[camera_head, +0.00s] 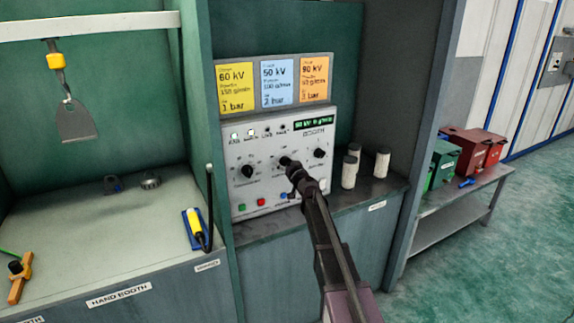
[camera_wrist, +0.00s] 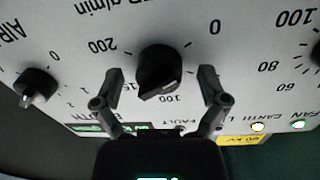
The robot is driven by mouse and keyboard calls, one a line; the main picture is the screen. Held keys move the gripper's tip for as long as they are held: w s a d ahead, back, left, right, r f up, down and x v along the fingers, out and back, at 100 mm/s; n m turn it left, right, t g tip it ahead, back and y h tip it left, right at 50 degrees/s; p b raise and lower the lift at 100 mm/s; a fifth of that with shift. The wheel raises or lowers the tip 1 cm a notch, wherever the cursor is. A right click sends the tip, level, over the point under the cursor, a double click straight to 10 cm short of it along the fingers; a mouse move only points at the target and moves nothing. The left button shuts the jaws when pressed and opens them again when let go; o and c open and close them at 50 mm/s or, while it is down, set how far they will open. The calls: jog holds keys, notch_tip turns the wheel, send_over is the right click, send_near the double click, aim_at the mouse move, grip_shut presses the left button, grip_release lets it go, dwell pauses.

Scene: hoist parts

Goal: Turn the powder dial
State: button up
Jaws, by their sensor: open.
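The powder dial (camera_wrist: 160,72) is a black round knob on the white booth control panel (camera_head: 245,150). In the wrist view its printed scale appears upside down, with 0, 100 and 200 readable and "g/min" above. My gripper (camera_wrist: 160,80) is open, with one finger on each side of the dial; dark gaps of panel show between fingers and knob, so I cannot see contact. In the head view my gripper (camera_head: 291,174) is at the panel's middle and partly covers the area below the dial (camera_head: 284,161).
Other black dials sit at the left (camera_head: 247,171) and right (camera_head: 319,153) of the panel. Three setting cards (camera_head: 276,83) are above. A yellow-handled tool (camera_head: 194,222) lies on the left bench.

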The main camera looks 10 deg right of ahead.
jog(key=c, duration=1.2)
jog(key=shift+o, duration=0.2)
jog(key=shift+m, duration=0.5)
jog(key=m+p, duration=0.1)
jog(key=m, duration=0.3)
jog(key=shift+r+m, duration=0.1)
jog(key=shift+m, duration=0.2)
jog(key=m, duration=0.6)
jog(key=shift+w+g+p, duration=0.1)
jog(key=shift+g+p, duration=0.2)
jog(key=shift+g, duration=0.1)
jog(key=m+y, duration=0.1)
jog(key=m, duration=0.4)
jog(key=shift+m, duration=0.4)
jog(key=m, duration=0.5)
jog(key=shift+d+r, duration=0.1)
